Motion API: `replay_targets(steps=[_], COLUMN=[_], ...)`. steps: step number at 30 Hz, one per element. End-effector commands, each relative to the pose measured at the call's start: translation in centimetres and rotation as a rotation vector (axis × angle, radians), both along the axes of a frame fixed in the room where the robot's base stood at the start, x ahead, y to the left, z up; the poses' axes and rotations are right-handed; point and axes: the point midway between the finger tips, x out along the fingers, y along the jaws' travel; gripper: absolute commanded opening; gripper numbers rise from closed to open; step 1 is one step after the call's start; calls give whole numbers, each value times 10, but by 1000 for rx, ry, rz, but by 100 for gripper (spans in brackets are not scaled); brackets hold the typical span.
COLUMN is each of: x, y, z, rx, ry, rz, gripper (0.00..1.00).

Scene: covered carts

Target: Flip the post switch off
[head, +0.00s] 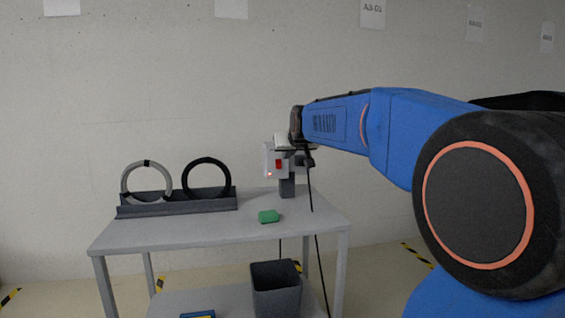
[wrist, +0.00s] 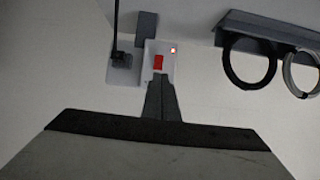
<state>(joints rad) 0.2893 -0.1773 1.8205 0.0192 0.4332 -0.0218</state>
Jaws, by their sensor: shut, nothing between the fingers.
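The post switch is a pale box (head: 269,158) on a short grey post (head: 288,187) at the back right of the table. Its red rocker (head: 279,164) faces out, and a small red light (head: 269,174) on it glows. In the wrist view the red rocker (wrist: 158,62) and the lit lamp (wrist: 173,50) show clearly. My gripper (wrist: 158,76) is shut and empty, its fingertips just below the rocker in that picture. I cannot tell whether they touch the box. In the head view the fingertips are hard to make out.
A dark plug with a cable (wrist: 119,59) sits beside the switch box. A dark rack (head: 177,203) holds a grey ring (head: 125,184) and a black ring (head: 187,181). A green block (head: 269,216) lies on the grey table (head: 180,232). A dark bin (head: 276,291) stands on the lower shelf.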

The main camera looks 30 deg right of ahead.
Motion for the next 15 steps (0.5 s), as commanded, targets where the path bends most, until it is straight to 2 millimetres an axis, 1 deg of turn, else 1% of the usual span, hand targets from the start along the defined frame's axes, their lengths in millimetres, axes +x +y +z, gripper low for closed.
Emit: replay_targets(steps=[5,15], x=[19,69], y=[-5,-20], z=[-12,-41], rx=[1,1], ry=[4,4], rz=[0,0], gripper=[0,0])
